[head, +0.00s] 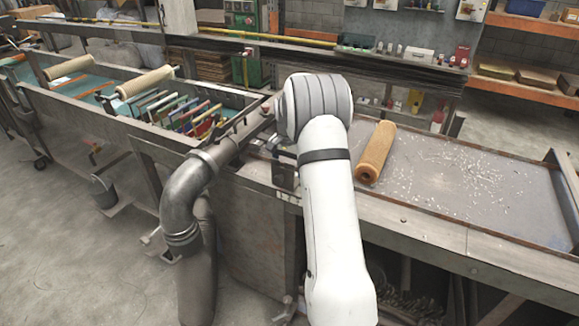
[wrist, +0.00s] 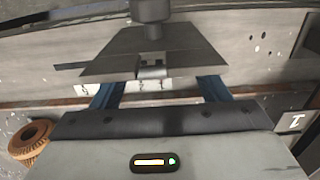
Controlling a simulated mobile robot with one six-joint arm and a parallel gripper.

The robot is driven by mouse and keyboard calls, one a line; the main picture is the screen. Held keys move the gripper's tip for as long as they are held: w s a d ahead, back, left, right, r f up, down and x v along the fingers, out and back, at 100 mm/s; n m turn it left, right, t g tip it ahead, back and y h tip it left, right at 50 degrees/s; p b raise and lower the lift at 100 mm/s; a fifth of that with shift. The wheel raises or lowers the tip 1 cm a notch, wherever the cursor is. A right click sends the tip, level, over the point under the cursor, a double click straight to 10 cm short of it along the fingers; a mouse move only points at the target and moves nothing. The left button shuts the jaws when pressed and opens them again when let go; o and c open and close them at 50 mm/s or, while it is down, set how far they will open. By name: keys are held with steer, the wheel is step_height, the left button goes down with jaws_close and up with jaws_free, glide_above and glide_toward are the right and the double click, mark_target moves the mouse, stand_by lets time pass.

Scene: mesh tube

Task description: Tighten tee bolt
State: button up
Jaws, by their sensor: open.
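My gripper (wrist: 158,88) shows in the wrist view with its two blue fingers apart and nothing visibly held between them. Just beyond the fingers is a dark metal clamp-like block (wrist: 195,50) with a small fitting at its centre. A dark round post or knob (wrist: 152,10) rises from it and is cut off by the top edge; it may be the tee bolt, but I cannot tell. In the head view my white arm hides most of this area, and a dark fixture (head: 285,172) shows at the bench edge beside it.
A brown mesh tube (head: 376,152) lies on the grey bench top (head: 470,190), right of my arm; a similar brown end shows in the wrist view (wrist: 30,138). A large grey pipe (head: 185,190) stands left. A trough (head: 75,90) with rolls and coloured slats is further left.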

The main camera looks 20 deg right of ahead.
steer(key=c, duration=0.9)
steer(key=shift+d, duration=0.2)
steer(key=shift+c, duration=0.5)
steer(key=shift+a, duration=0.15)
steer(key=shift+m+b, duration=0.5)
steer(key=shift+m, duration=0.9)
steer(key=shift+r+m+b, duration=0.1)
steer(key=shift+m+b, duration=0.25)
steer(key=shift+m, duration=1.15)
steer(key=shift+w, duration=0.1)
steer(key=o, duration=1)
